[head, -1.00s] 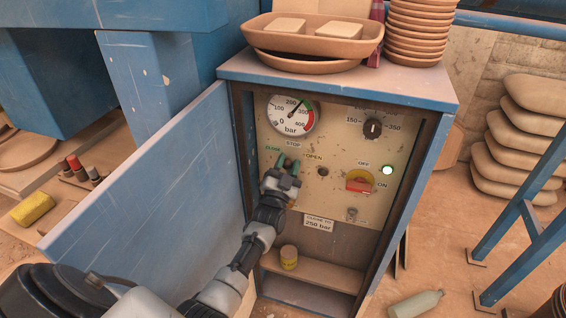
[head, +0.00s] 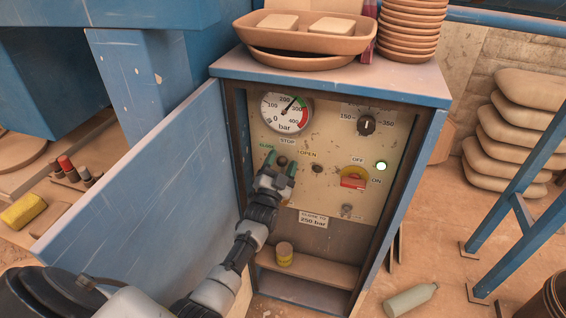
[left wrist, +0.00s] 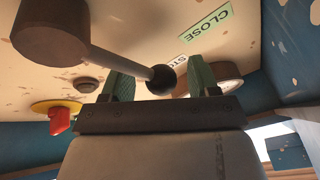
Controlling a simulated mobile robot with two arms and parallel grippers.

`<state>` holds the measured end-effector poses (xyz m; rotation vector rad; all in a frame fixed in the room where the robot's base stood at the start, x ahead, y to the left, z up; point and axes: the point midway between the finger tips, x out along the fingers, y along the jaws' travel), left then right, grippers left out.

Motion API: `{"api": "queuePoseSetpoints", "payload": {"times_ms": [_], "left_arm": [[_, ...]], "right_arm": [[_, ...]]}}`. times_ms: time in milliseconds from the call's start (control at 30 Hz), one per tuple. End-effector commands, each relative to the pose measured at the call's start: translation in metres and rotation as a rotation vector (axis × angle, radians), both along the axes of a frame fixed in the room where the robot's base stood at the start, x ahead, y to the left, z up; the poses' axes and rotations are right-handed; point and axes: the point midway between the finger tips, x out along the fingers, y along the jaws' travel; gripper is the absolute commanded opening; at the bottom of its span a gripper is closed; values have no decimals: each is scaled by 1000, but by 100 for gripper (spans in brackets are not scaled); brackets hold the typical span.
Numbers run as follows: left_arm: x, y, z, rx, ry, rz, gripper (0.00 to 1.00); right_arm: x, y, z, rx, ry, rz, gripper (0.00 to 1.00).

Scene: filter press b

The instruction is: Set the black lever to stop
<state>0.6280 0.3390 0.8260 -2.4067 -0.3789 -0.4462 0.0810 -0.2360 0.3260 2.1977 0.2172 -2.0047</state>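In the left wrist view the black lever shows as a dark hub (left wrist: 55,30) with a grey rod ending in a black ball knob. My left gripper (left wrist: 159,84) is open, with a green-padded finger on each side of the knob and a gap to both. In the head view my left gripper (head: 279,164) is at the panel, just below the STOP label (head: 287,141); it hides the hub and most of the lever. The CLOSE label (head: 267,147) is on the left, OPEN (head: 308,154) on the right. The lever's exact angle is hard to tell. My right gripper is not in view.
The open blue door (head: 150,190) stands left of my arm. A jar (head: 285,255) sits on the shelf below.

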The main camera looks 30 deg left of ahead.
Motion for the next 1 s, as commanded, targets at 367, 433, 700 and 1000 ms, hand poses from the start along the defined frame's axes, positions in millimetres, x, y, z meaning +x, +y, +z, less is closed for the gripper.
{"api": "queuePoseSetpoints", "payload": {"times_ms": [367,433,700,1000], "left_arm": [[-10,-4,-3,-3,-6,-5,60],[-21,-6,-8,-3,-5,-4,60],[-70,-12,-31,-2,-3,-2,60],[-97,-16,-43,-3,-4,0,60]], "right_arm": [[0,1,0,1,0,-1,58],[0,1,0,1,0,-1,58],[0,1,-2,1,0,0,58],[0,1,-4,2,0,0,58]]}}
